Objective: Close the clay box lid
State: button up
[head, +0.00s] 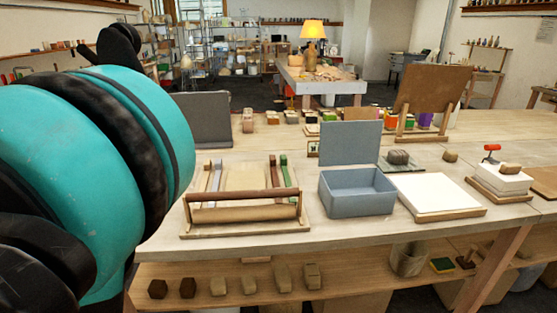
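The clay box (357,198) is a blue-grey rectangular box on the wooden workbench, right of the picture's middle. Its lid (350,144) is raised, standing nearly upright along the box's back edge, so the box is open. The inside that shows looks empty, though its floor is partly hidden by the front wall. My teal and black arm fills the left side of the picture, apart from the box. The fingertips of my gripper cannot be made out.
A slab roller board (246,229) with a wooden rolling pin stands left of the box. A white slab on a wooden board (440,196) lies close to its right. A grey lump (398,157) sits behind right. A tilted brown board (431,90) stands farther back. Blocks line the lower shelf.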

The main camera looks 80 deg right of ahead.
aim_at(343, 143)
jog(key=k+z, duration=0.1)
jog(key=z, duration=0.35)
jog(key=k+z, duration=0.1)
jog(key=z, duration=0.35)
jog(key=k+z, duration=0.15)
jog(key=z, duration=0.3)
jog(key=k+z, duration=0.1)
jog(key=z, duration=0.35)
jog(key=k+l+z, duration=0.1)
jog(key=z, duration=0.35)
jog(key=j+z, duration=0.2)
jog(key=z, duration=0.2)
jog(key=j+z, duration=0.25)
jog(key=z, duration=0.15)
jog(key=j+z, duration=0.25)
jog(key=z, duration=0.15)
jog(key=i, duration=0.05)
